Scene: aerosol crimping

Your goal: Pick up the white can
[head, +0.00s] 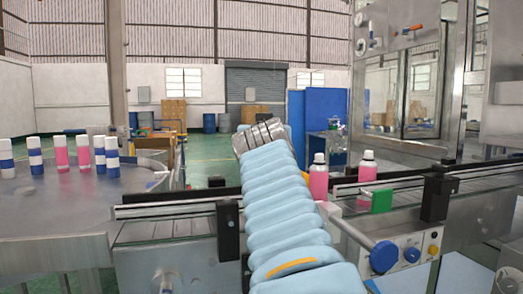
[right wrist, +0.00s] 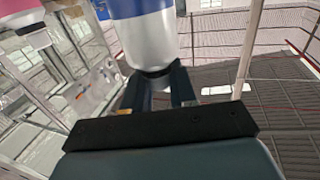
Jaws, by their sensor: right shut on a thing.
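In the right wrist view a white can (right wrist: 151,45) with a blue band and a dark narrow end is between the fingers of my right gripper (right wrist: 160,88), which is shut on it. In the head view my right arm reaches up the middle of the picture; its fingers and the held can are hidden behind the arm. Other white-and-blue cans (head: 35,157) stand upright on the round metal table (head: 60,222) at the left. My left gripper is in neither view.
Pink cans (head: 61,153) stand among the white ones on the round table. Two pink bottles (head: 319,178) (head: 367,168) stand by the conveyor rail right of my arm. A black bracket (head: 437,197) and a machine with a glass front are further right.

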